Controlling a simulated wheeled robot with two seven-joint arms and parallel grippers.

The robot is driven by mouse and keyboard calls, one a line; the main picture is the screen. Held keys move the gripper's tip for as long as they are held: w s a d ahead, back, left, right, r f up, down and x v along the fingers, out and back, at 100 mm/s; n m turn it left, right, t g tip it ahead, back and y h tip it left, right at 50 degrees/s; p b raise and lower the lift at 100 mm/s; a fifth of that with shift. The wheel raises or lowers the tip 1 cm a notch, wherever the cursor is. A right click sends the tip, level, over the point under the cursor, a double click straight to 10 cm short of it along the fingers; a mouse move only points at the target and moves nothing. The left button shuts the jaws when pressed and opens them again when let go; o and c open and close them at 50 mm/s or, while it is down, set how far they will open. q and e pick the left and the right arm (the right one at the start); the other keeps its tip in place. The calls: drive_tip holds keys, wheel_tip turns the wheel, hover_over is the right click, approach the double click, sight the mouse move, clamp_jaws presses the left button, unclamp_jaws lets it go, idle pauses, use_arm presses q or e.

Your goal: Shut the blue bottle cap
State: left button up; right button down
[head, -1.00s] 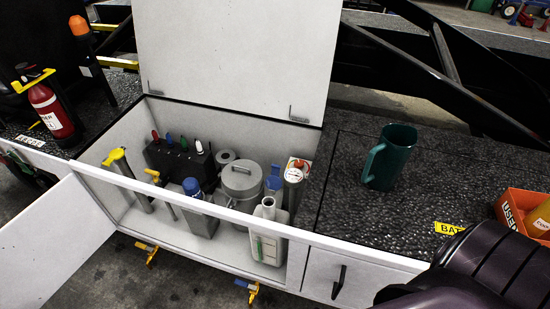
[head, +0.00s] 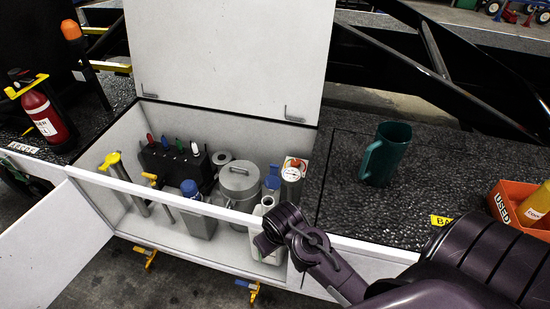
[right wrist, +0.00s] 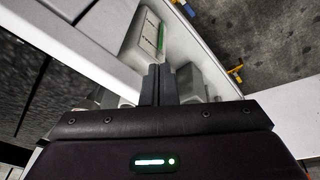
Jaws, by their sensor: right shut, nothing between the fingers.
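A grey container with a blue cap (head: 189,188) stands inside the open white compartment, left of the middle. A second blue-topped bottle (head: 271,183) stands further right, beside a grey canister with a red top (head: 292,172). I cannot tell from here whether either cap is open. My right gripper (right wrist: 159,70) is shut and empty in the right wrist view, with its fingers near a pale jug with a green stripe (right wrist: 145,38). In the head view my right arm covers part of this jug (head: 262,205) at the compartment's front. My left gripper is not in view.
The compartment's front wall (head: 160,192) and raised lid (head: 225,60) bound the space. A round grey can (head: 240,180) and a black block with coloured levers (head: 175,163) stand inside. A green mug (head: 385,155) and an orange bin (head: 510,200) are on the right deck.

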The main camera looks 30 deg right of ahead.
wheel_tip(320, 180, up, 4)
drive_tip(key=r, duration=0.1)
drive_tip(key=w+d+r+m+g, duration=0.1)
drive_tip(key=w+d+r+m, duration=0.25)
drive_tip(key=w+d, duration=0.35)
drive_tip(key=w+d+r+m+g, duration=0.15)
drive_tip(key=w+d+m, duration=0.3)
drive_tip(key=w, duration=0.45)
drive_tip(key=w+d+r+m, duration=0.3)
drive_tip(key=w+d, duration=0.3)
drive_tip(key=w, duration=0.2)
drive_tip(key=p, duration=0.4)
hover_over(273, 177)
drive_tip(key=w+d, duration=0.2)
drive_tip(key=d, duration=0.1)
drive_tip(key=shift+f, duration=4.6)
drive_tip(key=shift+w+n, duration=0.25)
drive_tip(key=shift+n, duration=0.05)
